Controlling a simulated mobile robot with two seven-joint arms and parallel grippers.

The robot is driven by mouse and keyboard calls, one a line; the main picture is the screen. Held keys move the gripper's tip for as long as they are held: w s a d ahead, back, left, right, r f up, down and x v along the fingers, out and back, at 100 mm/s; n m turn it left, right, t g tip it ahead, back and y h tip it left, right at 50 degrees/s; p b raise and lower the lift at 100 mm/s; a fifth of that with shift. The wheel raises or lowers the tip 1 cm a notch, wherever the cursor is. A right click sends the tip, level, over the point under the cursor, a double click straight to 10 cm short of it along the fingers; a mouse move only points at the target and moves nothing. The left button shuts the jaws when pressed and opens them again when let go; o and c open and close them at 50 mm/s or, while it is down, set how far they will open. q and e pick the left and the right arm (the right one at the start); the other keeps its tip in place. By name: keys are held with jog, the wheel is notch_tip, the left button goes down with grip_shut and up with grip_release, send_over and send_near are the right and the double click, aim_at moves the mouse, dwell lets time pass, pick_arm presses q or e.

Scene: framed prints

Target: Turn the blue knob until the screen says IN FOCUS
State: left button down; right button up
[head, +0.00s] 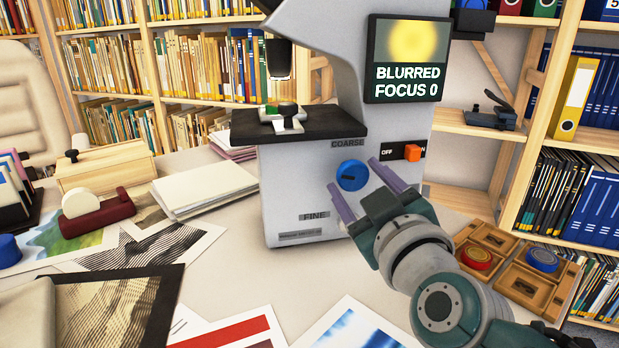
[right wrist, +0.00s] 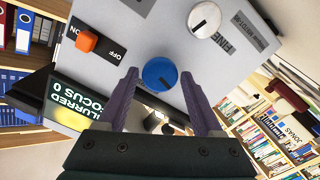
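The blue knob (head: 352,175) is on the front of the grey microscope (head: 300,185), below the COARSE label. It carries a dark pointer line and also shows in the right wrist view (right wrist: 160,74). The screen (head: 407,72) reads BLURRED FOCUS 0 under a fuzzy yellow blob. My right gripper (head: 358,173) is open, its two purple fingers on either side of the blue knob. In the right wrist view the gripper (right wrist: 159,77) shows gaps between fingers and knob; the fingertips' depth relative to it is hard to tell. My left gripper is not in view.
A grey knob (right wrist: 204,19) sits near the FINE label. An orange switch (head: 412,152) is close right of my fingers. Wooden trays (head: 540,285) with red and blue round items lie at right. Prints, books and a dark red tape dispenser (head: 95,212) crowd the left.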

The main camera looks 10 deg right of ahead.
jog(key=c, duration=1)
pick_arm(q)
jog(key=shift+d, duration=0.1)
pick_arm(e)
jog(key=shift+m, duration=0.3)
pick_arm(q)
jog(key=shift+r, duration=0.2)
pick_arm(e)
jog(key=m, duration=0.3)
jog(key=shift+m, duration=0.4)
jog(key=m, duration=0.5)
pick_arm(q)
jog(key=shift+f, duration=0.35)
pick_arm(e)
jog(key=m, duration=0.6)
jog(key=shift+m, duration=0.4)
pick_arm(q)
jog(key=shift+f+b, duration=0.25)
jog(key=shift+b, duration=0.15)
pick_arm(e)
jog(key=m, duration=0.3)
jog(key=shift+m, duration=0.8)
